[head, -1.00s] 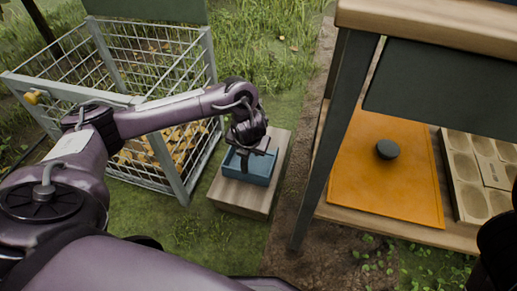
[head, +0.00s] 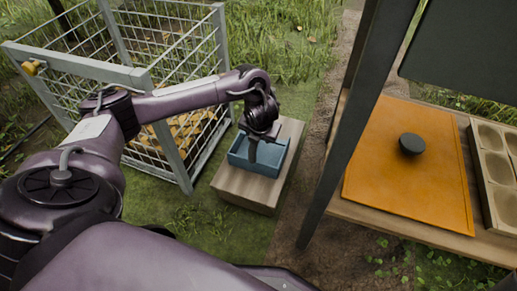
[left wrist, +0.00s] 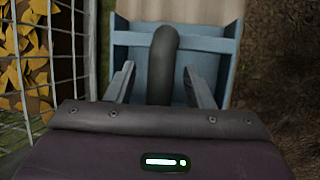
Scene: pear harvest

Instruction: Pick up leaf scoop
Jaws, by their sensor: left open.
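The leaf scoop (head: 240,158) appears as a blue, open tray-like pan resting on a wooden block. Its blue pan also shows in the left wrist view (left wrist: 203,44), with a dark curved handle (left wrist: 163,62) rising toward my wrist. My left gripper (head: 264,135) is above the pan, pointing down. In the left wrist view its two fingers (left wrist: 160,84) are apart, one on each side of the handle, with visible gaps. The arm and gripper hide part of the pan in the head view. My right gripper is out of view.
The wooden block (head: 245,188) stands on grass. A wire cage (head: 183,62) with yellow leaves is close on its left.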

